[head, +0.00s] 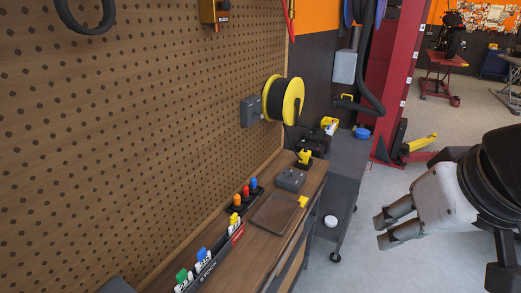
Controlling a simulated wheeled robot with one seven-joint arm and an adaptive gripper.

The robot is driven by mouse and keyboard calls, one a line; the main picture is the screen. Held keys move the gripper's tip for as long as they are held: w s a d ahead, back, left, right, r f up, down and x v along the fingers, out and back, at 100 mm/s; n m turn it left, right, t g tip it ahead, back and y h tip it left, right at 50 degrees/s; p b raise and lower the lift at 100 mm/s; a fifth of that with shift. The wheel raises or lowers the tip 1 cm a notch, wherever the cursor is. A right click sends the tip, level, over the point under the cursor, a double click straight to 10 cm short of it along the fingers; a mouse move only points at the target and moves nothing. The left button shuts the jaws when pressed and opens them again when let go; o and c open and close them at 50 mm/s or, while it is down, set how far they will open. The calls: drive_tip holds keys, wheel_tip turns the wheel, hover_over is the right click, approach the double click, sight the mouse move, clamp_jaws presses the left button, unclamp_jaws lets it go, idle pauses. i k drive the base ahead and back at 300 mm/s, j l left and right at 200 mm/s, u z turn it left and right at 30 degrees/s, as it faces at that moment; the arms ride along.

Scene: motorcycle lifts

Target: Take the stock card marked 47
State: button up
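A dark rack lettered STOCK (210,270) stands on the narrow wooden bench at the bottom of the head view. White cards with dark figures stand in it, under a green-topped piece (182,276) and a blue-topped piece (202,254). The figures are too small to read surely, so I cannot tell which card is marked 47. The rack's near end is cut off by the frame. My gripper (382,232) is at the right, over the floor and well clear of the bench. Its two fingers point left, apart, with nothing between them.
A brown tray (274,214), a grey box (291,180) and upright coloured-topped items (245,193) share the bench (258,243). A pegboard wall (150,130) rises behind, with a yellow-black reel (284,100). A grey cart (345,170) stands beyond. Floor (350,262) between bench and gripper is clear.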

sight(236, 223)
drive_tip(key=i+l+u, duration=0.35)
drive_tip(key=u, duration=0.15)
drive_tip(key=i+l+u, duration=0.2)
drive_tip(key=l+u, duration=0.25)
drive_tip(key=u, duration=0.7)
